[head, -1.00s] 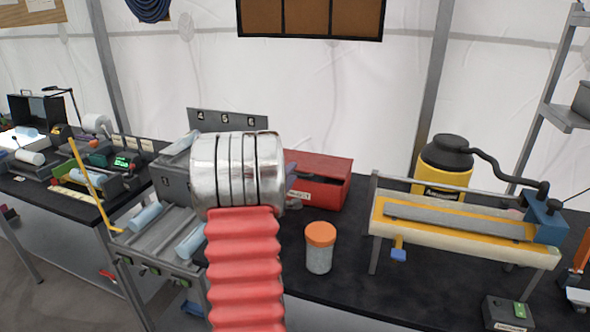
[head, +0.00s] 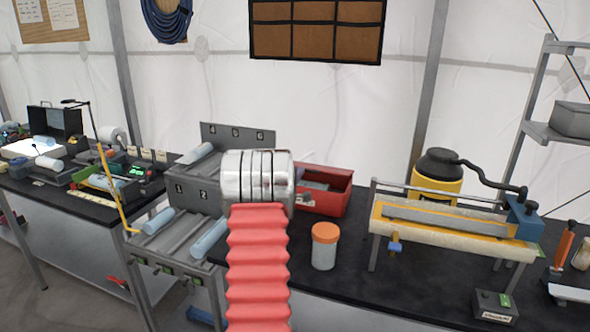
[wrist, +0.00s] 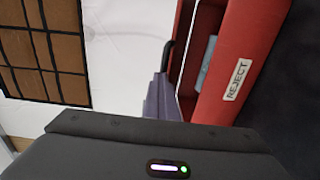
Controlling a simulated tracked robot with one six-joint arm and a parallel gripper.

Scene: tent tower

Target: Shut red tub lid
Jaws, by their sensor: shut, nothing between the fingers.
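The red tub (head: 318,204) stands on the black bench, just right of my arm's metal end. Its top looks open, with grey contents showing inside. In the wrist view its red front (wrist: 262,45) carries a REJECT label, with a pale object inside. A narrow red strip (wrist: 181,45) lies across the opening from the front; I cannot tell whether it is the lid or the back wall. My gripper (wrist: 164,85) is shut and empty, apart from the tub's labelled front. My arm hides it in the head view.
An orange-capped jar (head: 325,247) stands in front of the tub. A grey numbered rack (head: 190,190) with pale cylinders is at left. A cream-and-yellow trough (head: 440,228) and a yellow container (head: 436,178) are at right. Bare bench lies between jar and trough.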

